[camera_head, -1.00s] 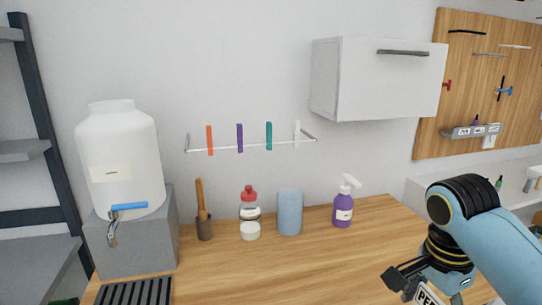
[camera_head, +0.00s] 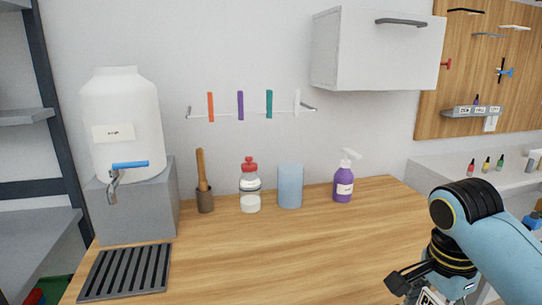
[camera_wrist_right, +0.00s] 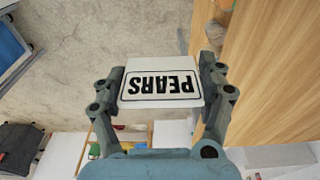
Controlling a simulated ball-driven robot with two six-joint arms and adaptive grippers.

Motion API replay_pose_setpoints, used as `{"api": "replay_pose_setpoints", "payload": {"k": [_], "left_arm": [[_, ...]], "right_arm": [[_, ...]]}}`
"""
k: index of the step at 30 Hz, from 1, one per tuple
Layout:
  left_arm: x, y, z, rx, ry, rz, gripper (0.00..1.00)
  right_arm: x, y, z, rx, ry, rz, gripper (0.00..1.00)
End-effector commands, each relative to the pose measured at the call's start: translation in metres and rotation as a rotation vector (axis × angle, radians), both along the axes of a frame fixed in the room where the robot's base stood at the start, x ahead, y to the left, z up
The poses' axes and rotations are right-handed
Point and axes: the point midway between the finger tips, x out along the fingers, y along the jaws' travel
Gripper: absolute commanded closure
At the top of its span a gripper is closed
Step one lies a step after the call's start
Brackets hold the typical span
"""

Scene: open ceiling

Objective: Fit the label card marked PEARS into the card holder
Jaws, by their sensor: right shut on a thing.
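I cannot make out a card holder for certain in either view. My left gripper is not in view.
A white water container (camera_head: 122,120) on a grey block stands left on the wooden counter (camera_head: 270,255). The counter's middle is clear.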

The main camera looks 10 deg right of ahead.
Motion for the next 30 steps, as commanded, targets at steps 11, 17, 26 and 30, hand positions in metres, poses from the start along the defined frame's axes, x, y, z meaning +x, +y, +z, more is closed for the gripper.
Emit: {"api": "replay_pose_setpoints", "payload": {"k": [11, 17, 26, 30], "left_arm": [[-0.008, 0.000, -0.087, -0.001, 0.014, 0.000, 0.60], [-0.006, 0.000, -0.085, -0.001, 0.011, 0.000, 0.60], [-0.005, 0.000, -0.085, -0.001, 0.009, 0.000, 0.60], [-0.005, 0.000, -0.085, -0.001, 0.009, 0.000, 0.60]], "right_arm": [[-0.003, 0.000, -0.092, 0.000, 0.015, 0.000, 0.53], [-0.003, 0.000, -0.090, 0.000, 0.014, 0.000, 0.53], [-0.003, 0.000, -0.090, 0.000, 0.014, 0.000, 0.53], [-0.003, 0.000, -0.090, 0.000, 0.014, 0.000, 0.53]]}}
